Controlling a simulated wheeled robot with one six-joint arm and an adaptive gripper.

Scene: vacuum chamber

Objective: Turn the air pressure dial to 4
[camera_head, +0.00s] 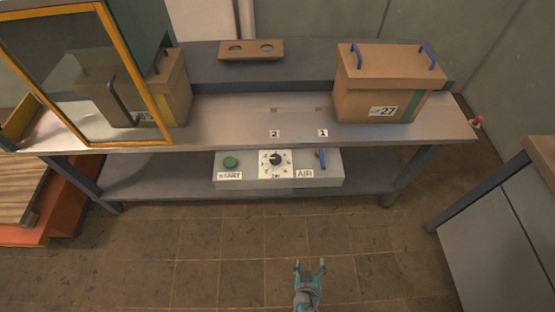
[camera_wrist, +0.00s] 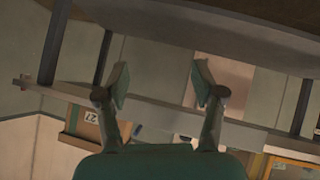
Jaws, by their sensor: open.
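The air pressure dial (camera_head: 275,159) is a dark round knob on a white, marked plate. It sits in the middle of a grey control box (camera_head: 245,183) on the bench's lower shelf. Its numbers are too small to read. Left of it is a green button (camera_head: 231,162) above a "START" label. My gripper (camera_head: 310,266) is open and empty, over the floor in front of the bench, well apart from the dial. In the wrist view my gripper (camera_wrist: 160,88) shows two spread fingers; I cannot make out the dial there.
The bench top (camera_head: 220,122) overhangs the shelf behind and above the box. A brown case labelled 27 (camera_head: 375,90) stands on it at right, and an orange-framed glass door (camera_head: 95,75) at left. A grey cabinet (camera_head: 500,235) stands at right. The tiled floor (camera_head: 200,255) before the box is clear.

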